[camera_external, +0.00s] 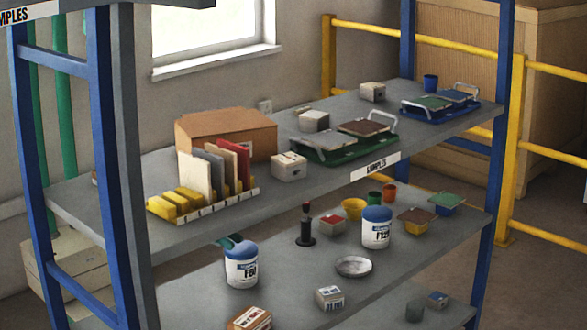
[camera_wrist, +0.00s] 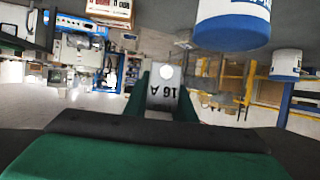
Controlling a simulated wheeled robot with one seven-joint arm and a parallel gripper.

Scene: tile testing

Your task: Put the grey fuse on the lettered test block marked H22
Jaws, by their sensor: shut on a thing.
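My gripper (camera_wrist: 165,82) has green fingers and is shut on the grey fuse (camera_wrist: 163,97), a pale grey piece marked 16 A, upside down in the wrist view. In the external view a green tip (camera_external: 231,241) behind the left jar looks like part of my gripper; the fuse cannot be made out there. A block with inverted lettering shows in the wrist view (camera_wrist: 109,12). I cannot read H22 on any block.
White jars with blue lids stand on the lower shelf, left (camera_external: 241,266) and right (camera_external: 376,230). A round dish (camera_external: 353,267) and a black stand (camera_external: 306,234) lie between them. The upper shelf (camera_external: 330,185) overhangs the back. Blue rack posts (camera_external: 488,170) frame the sides.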

